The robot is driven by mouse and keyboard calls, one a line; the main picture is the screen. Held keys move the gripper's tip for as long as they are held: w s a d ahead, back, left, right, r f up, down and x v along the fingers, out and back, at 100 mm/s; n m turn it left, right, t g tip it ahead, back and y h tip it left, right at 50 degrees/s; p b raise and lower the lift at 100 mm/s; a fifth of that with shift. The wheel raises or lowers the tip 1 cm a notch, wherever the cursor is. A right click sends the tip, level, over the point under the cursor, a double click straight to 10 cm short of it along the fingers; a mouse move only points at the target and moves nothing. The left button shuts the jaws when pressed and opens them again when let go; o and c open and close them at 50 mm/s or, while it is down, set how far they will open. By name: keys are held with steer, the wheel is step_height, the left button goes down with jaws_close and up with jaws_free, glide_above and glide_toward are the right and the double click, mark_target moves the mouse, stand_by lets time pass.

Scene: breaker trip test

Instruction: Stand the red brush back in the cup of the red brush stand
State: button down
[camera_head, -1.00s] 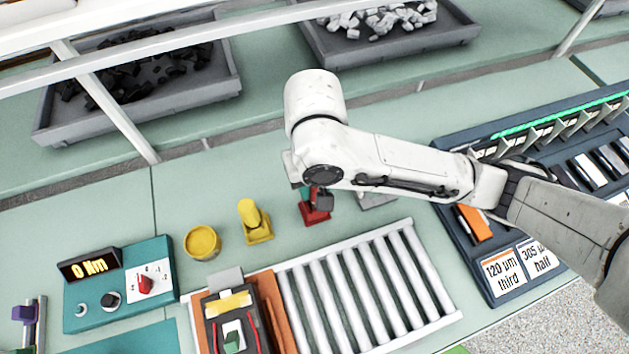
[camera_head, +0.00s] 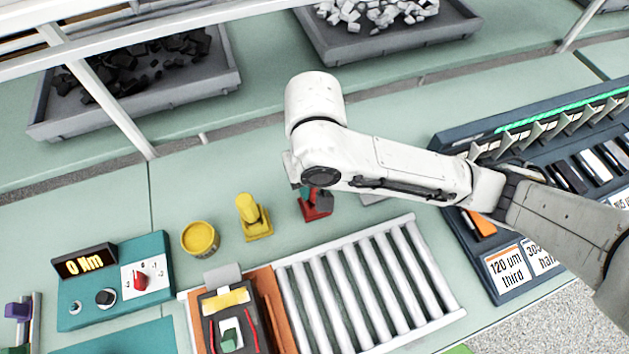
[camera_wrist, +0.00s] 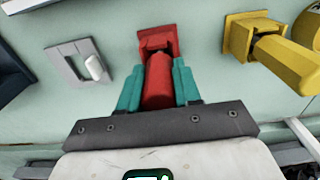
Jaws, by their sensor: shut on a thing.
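The red brush (camera_wrist: 158,82) is between the two teal fingers of my gripper (camera_wrist: 157,74) in the wrist view. My gripper is shut on it. The red brush stand (camera_wrist: 157,41) is directly beyond the brush, with its square red base showing around the brush's far end. I cannot tell whether the brush's end is inside the cup or just above it. In the head view the red stand (camera_head: 319,210) shows below my wrist, which hides most of the brush and the gripper.
A yellow stand with a yellow brush (camera_head: 250,214) and a yellow tin (camera_head: 200,238) are to the left. A grey stand with a white piece (camera_wrist: 84,64) is on the other side. A roller conveyor (camera_head: 370,285) lies in front. A dark rack (camera_head: 500,262) is at right.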

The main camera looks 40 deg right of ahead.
steer(key=c, duration=0.7)
jaws_free()
steer(key=shift+r, duration=0.1)
step_height(320, 180, up, 11)
steer(key=p, duration=0.3)
steer(key=shift+f, duration=0.2)
